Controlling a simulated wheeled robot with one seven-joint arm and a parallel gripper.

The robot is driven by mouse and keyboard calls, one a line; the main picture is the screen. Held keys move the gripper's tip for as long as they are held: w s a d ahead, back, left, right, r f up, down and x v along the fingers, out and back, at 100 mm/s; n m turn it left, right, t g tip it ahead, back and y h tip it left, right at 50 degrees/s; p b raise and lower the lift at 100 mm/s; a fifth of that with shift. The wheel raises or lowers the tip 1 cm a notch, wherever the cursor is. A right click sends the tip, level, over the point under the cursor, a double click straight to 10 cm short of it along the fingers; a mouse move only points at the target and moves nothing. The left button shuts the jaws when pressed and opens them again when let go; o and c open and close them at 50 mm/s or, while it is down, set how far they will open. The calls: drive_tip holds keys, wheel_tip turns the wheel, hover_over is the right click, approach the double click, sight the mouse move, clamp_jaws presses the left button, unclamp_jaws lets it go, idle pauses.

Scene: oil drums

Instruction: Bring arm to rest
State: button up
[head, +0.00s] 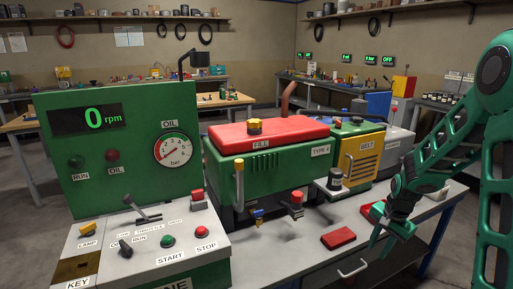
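My green arm (435,165) comes in from the right edge and bends down over the front of the bench. My gripper (382,247) points down at the bench's front right edge, with its two fingers apart and nothing seen between them.
The green control panel (120,150) shows 0 rpm, above the console with START and STOP buttons. The yellow BELT housing (366,160) stands behind my gripper. A metal handle (352,270) sticks out at the front.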

drive_tip(key=s+d+r+n+g+h, duration=0.1)
drive_tip(key=s+r+n, duration=0.2)
drive_tip(key=s+r, duration=1.15)
drive_tip(key=s+a+r+n, duration=0.1)
drive_tip(key=s, duration=0.7)
drive_tip(key=s+a+r+n+y, duration=0.1)
drive_tip(key=s+n, duration=0.1)
drive_tip(key=s, duration=0.7)
drive_tip(key=shift+a+r+g, duration=0.15)
drive_tip(key=shift+a+g, duration=0.1)
drive_tip(key=shift+g, duration=0.05)
drive_tip(key=shift+w+f, duration=0.25)
drive_tip(key=shift+w, duration=0.3)
